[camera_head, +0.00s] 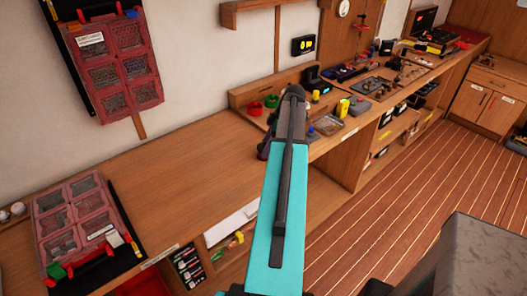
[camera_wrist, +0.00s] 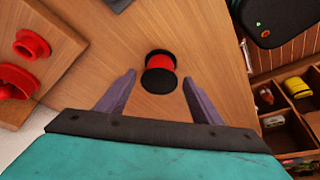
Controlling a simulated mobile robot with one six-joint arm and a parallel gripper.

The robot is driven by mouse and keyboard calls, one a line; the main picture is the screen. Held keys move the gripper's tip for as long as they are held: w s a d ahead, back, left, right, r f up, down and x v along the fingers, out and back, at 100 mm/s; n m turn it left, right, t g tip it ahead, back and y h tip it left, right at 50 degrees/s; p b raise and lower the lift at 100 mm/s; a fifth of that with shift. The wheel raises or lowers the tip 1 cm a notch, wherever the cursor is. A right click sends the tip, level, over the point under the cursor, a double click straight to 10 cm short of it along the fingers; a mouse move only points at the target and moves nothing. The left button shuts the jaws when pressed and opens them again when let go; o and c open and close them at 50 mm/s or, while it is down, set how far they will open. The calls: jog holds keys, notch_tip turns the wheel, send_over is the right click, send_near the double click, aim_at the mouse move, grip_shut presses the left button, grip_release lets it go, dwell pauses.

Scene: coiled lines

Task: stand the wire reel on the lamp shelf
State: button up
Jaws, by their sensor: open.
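A wire reel with a red winding and black flanges (camera_wrist: 159,72) is on the wooden bench in the wrist view. My gripper (camera_wrist: 158,80) is open, its two purple-grey fingers apart, with the reel showing ahead between their tips. The reel is not held, and whether the fingertips are level with it is unclear. In the head view, my arm hides the reel and most of the gripper. A wooden wall shelf (camera_head: 244,14) shows at the top of the head view; I cannot tell whether it is the lamp shelf.
Red spools (camera_wrist: 32,45) sit on a raised wooden ledge left of the reel. The head view shows red (camera_head: 255,108) and green (camera_head: 271,101) spools there. Trays and tools crowd the bench farther right.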

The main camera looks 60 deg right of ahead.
jog(key=shift+p+x, duration=0.6)
jog(key=shift+x, duration=1.1)
jog(key=c, duration=1.2)
jog(key=shift+r, duration=0.1)
jog(key=shift+r+b, duration=0.95)
jog(key=shift+r, duration=0.35)
jog(key=shift+s+r, duration=0.2)
jog(key=shift+r, duration=0.1)
jog(key=s+b, duration=0.1)
jog(key=s, duration=0.4)
jog(key=s+r+b, duration=0.1)
jog(key=s+b, duration=0.1)
jog(key=s, duration=0.3)
jog(key=s+b, duration=0.2)
jog(key=s, duration=0.3)
jog(key=shift+s+r, duration=0.3)
